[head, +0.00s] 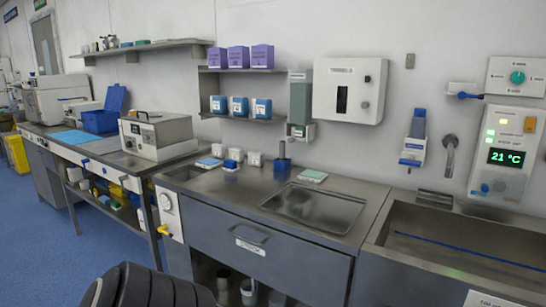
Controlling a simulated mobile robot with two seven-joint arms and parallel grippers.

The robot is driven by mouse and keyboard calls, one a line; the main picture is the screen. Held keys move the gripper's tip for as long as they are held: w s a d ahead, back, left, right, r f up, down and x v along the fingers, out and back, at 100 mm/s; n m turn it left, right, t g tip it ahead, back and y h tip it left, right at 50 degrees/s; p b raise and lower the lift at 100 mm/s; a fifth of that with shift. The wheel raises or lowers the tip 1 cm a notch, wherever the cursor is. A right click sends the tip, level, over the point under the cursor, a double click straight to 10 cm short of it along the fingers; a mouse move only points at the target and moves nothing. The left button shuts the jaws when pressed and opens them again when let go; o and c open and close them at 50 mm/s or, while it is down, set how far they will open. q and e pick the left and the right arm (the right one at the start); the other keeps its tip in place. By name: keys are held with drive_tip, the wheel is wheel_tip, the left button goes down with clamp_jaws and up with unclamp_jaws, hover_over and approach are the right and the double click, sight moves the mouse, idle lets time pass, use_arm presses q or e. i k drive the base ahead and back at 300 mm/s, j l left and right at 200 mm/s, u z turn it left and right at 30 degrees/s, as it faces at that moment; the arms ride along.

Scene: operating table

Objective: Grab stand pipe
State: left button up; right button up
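No item is clearly recognisable as the stand pipe. A small blue stand with a thin upright stem (282,162) is on the steel counter, left of the recessed basin. A blue and white upright holder (414,139) is fixed to the wall on the right. A grey curved pipe or tap (450,155) comes out of the wall beside it. I cannot tell which of these is the stand pipe. Neither of my grippers is in view.
The steel counter (240,185) holds a shallow basin (313,206), small white-blue boxes and a pale green pad (312,176). A deep trough sink (470,245) is at right. A boxy instrument (157,134) stands at left. A dark ribbed shape covers the bottom left.

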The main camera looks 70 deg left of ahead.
sight(282, 143)
drive_tip(key=u, duration=2.15)
drive_tip(key=z, duration=0.35)
drive_tip(key=j+z, duration=0.15)
drive_tip(key=z, duration=0.2)
drive_tip(key=i+j+z, duration=0.1)
drive_tip(key=z, duration=0.25)
drive_tip(key=j+z, duration=0.7)
drive_tip(key=j, duration=0.3)
drive_tip(key=k+j+z, duration=0.15)
drive_tip(key=j, duration=0.25)
